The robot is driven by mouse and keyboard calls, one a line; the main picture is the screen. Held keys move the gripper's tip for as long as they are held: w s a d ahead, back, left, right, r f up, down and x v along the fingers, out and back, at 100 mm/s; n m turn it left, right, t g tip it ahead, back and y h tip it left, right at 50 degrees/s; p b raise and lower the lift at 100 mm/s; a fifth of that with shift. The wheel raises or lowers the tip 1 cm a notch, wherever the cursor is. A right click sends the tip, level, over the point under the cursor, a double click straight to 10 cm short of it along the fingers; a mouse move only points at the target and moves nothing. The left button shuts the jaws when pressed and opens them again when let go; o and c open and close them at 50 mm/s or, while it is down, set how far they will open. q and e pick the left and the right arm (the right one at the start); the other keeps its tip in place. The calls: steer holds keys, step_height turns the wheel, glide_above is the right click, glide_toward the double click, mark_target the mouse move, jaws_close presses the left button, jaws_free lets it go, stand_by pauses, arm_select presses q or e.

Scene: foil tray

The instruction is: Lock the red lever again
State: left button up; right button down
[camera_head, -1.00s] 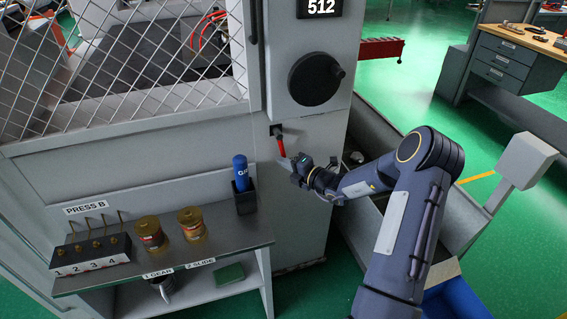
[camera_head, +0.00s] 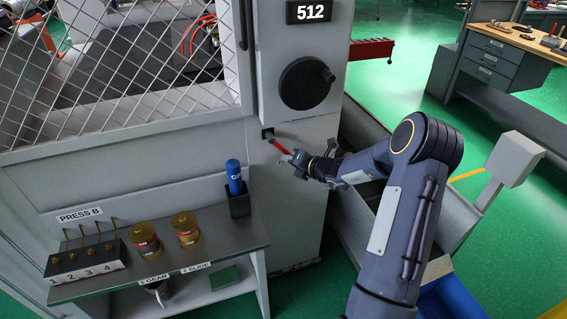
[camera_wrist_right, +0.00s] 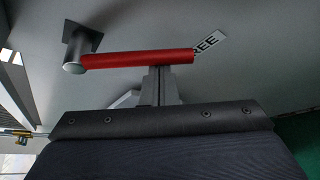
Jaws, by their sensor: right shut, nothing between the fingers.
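The red lever (camera_head: 280,147) sits on the front of the grey machine, below the black round handle. In the head view it slants down and right from its pivot. In the right wrist view the lever (camera_wrist_right: 140,59) runs across from a grey pivot hub (camera_wrist_right: 76,66), and its free end partly covers a label reading "REE" (camera_wrist_right: 209,44). My right gripper (camera_head: 289,158) is shut and empty, with its fingertips at the lever's outer half. In the wrist view the shut fingers (camera_wrist_right: 159,72) meet the lever's lower edge; contact looks likely. My left gripper is out of view.
The black round handle (camera_head: 306,83) sticks out above the lever. A shelf (camera_head: 215,258) at lower left bears brass cups (camera_head: 186,229), a numbered block (camera_head: 86,262) and a blue bottle (camera_head: 234,177) in a black holder. A mesh guard (camera_head: 130,70) is at upper left.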

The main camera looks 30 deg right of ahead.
steer(key=d+r+n+g+h+b, duration=0.2)
steer(key=d+r+n+h, duration=0.1)
steer(key=r, duration=0.3)
steer(key=shift+s+d+r+n+h, duration=0.3)
steer(key=shift+s+n+h, duration=0.2)
steer(key=shift+n, duration=0.3)
steer(key=shift+f, duration=0.1)
stand_by(0.3)
